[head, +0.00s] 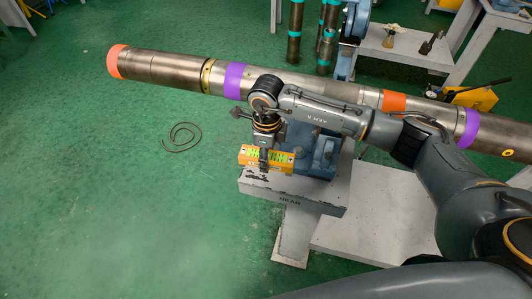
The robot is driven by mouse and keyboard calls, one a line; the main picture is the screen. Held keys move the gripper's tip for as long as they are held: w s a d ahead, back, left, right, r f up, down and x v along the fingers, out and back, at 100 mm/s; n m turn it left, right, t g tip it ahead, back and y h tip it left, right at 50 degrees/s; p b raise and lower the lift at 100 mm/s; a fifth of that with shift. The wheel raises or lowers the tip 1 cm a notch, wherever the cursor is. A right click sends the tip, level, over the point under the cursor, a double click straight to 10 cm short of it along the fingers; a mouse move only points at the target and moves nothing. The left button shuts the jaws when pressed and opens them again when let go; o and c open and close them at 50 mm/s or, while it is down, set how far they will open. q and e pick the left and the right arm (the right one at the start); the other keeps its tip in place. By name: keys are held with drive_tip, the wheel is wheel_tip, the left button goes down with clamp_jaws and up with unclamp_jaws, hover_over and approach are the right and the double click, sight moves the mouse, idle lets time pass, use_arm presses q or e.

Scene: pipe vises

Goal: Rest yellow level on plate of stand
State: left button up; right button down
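The yellow level (281,161), a short bar with green patches, is over the front left of the pale grey plate (318,196) of the stand marked NEAR. My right gripper (264,160) comes down from above, with its fingers at the middle of the level. It looks shut on the level. Whether the level's underside touches the plate or is slightly above it, I cannot tell. Dark marks or shadow show on the plate just below it. The level's middle is partly hidden by the fingers. My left gripper is not in view.
A long steel pipe (160,69) with purple and orange bands runs across behind my arm. A blue vise (325,152) stands on the plate, right of the level. A cable coil (183,136) lies on the green floor. Open floor lies to the left.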

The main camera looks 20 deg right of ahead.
drive_tip(key=shift+w+f+m, duration=0.1)
drive_tip(key=shift+w+m, duration=0.1)
drive_tip(key=shift+m, duration=0.1)
drive_tip(key=shift+s+f+b, duration=0.1)
drive_tip(key=shift+f+b, duration=0.5)
drive_tip(key=shift+f, duration=0.2)
drive_tip(key=b, duration=0.4)
hover_over(266, 180)
wheel_tip(266, 180, down, 5)
drive_tip(key=shift+f, duration=0.65)
use_arm(q)
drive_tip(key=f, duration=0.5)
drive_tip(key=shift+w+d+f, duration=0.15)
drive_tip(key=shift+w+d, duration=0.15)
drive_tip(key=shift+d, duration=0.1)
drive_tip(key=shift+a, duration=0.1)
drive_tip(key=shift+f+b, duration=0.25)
drive_tip(key=shift+b, duration=0.1)
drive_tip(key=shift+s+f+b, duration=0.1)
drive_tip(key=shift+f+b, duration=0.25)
use_arm(e)
drive_tip(key=shift+f, duration=0.35)
drive_tip(key=c, duration=0.6)
unclamp_jaws()
